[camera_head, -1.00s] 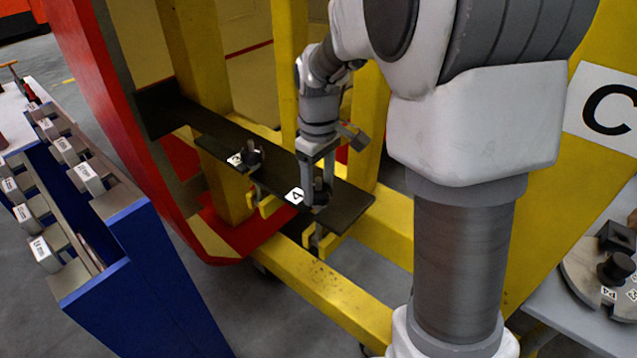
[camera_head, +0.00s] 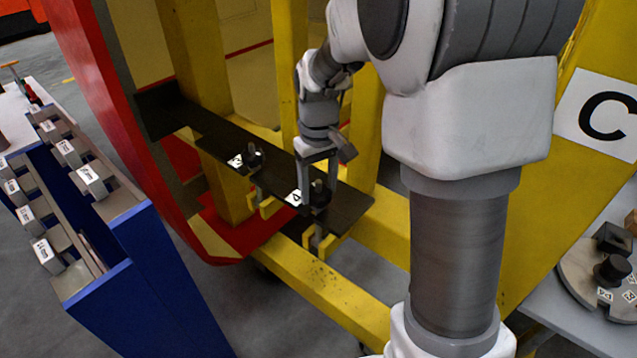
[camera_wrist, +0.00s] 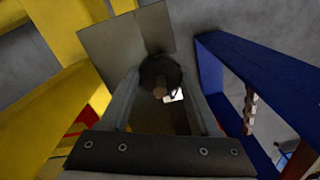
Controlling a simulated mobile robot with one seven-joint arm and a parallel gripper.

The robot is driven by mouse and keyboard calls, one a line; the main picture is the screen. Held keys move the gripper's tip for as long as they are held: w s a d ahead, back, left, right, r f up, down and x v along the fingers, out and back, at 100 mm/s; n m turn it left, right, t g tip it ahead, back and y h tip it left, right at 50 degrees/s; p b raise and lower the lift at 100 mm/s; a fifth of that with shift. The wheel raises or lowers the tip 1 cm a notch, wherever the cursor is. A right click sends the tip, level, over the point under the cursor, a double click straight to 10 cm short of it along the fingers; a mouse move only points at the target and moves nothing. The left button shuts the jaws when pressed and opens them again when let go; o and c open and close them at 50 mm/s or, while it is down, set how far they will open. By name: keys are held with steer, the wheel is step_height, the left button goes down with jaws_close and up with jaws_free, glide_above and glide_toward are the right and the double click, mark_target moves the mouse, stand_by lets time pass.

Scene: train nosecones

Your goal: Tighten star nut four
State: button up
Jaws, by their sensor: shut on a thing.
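Star nut four (camera_head: 318,192) is a dark knob on the dark plate (camera_head: 345,208), beside a white label reading 4 (camera_head: 294,198). My gripper (camera_head: 318,200) points down over it, with one finger on each side, shut on the nut. In the wrist view the dark round nut (camera_wrist: 160,72) sits between the two fingertips (camera_wrist: 160,84). The fingers partly hide the nut in the head view, and its thread is hidden.
Another dark star nut (camera_head: 254,158) with a white label stands on the same plate, to the left. Yellow frame beams (camera_head: 310,285) surround the plate. A blue rack (camera_head: 140,262) with labelled blocks is at left. A grey table (camera_head: 560,320) is at right.

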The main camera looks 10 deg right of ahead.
steer(key=m+p, duration=0.1)
steer(key=m, duration=0.3)
steer(key=shift+r+m, duration=0.1)
steer(key=shift+m, duration=0.2)
steer(key=m+p, duration=0.1)
steer(key=m, duration=0.2)
steer(key=shift+m, duration=0.4)
steer(key=m+p, duration=0.1)
steer(key=m, duration=0.2)
steer(key=shift+m, duration=0.3)
steer(key=m+p, duration=0.2)
steer(key=m, duration=0.1)
steer(key=shift+m, duration=0.3)
steer(key=m+p, duration=0.2)
steer(key=m, duration=0.1)
steer(key=shift+r+m, duration=0.1)
steer(key=shift+m, duration=0.2)
steer(key=m+p, duration=0.2)
steer(key=m, duration=0.1)
steer(key=shift+m, duration=0.3)
steer(key=m+p, duration=0.3)
steer(key=shift+w+m+p, duration=0.1)
steer(key=shift+m+p, duration=1.15)
steer(key=shift+m, duration=0.55)
